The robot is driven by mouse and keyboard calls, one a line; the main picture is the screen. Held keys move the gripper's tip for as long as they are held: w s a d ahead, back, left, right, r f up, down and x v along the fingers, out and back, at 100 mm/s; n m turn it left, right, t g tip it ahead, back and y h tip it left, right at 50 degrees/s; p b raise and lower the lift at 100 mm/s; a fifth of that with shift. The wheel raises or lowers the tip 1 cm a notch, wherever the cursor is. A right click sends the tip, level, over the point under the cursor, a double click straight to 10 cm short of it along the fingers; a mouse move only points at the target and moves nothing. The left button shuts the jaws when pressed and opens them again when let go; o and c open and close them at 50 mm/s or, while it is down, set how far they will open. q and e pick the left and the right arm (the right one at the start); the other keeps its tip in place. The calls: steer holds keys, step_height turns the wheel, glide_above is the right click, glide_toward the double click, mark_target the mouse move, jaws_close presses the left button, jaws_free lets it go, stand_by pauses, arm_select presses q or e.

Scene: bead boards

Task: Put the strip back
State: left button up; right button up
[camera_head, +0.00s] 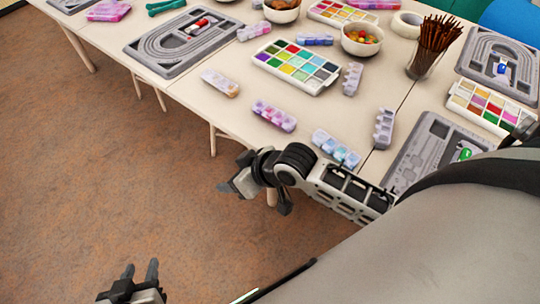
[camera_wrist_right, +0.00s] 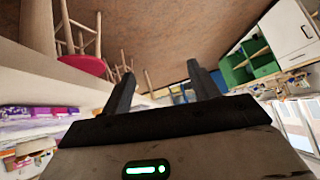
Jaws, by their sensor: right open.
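I cannot tell which is the task's strip. My right gripper (camera_head: 229,180) is open and empty, off the table's front edge, left of the blue strip. In the right wrist view its two fingers (camera_wrist_right: 163,88) are spread with nothing between. My left gripper (camera_head: 140,270) is low over the floor, fingers apart, empty.
Grey bead boards lie at the back left (camera_head: 145,52), right (camera_head: 400,178) and far right (camera_head: 480,70). A colour palette (camera_head: 297,67), bowls (camera_head: 362,39), a cup of brown sticks (camera_head: 425,62) and a tape roll (camera_head: 407,24) crowd the table. The floor (camera_head: 100,170) is clear.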

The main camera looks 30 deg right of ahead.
steer(key=s+d+f+m+t+h, duration=0.2)
steer(key=s+d+t, duration=0.1)
steer(key=s, duration=0.6)
steer(key=shift+d, duration=0.2)
steer(key=shift+f, duration=0.1)
stand_by(0.6)
